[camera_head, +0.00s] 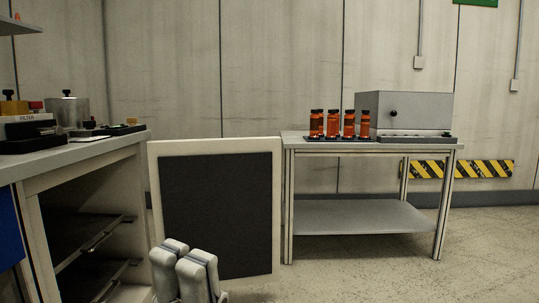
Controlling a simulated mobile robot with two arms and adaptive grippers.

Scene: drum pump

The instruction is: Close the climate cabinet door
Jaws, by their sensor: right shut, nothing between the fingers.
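The climate cabinet (93,175) stands at the left with its front open, showing dark wire shelves inside. Its door (272,210), a pale frame around a dark panel (218,200), stands open to the right of the cabinet opening. My right gripper (187,252) is at the bottom of the view, grey and shut with nothing in it. It overlaps the lower left part of the door and hides that part. I cannot tell whether it touches the door. My left gripper is not in view.
A steel table (375,148) stands right of the door, bearing orange-brown bottles (349,124) and a grey box (410,112). Several items, including a metal pot (68,112), sit on the cabinet top. The floor (400,280) at the lower right is clear.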

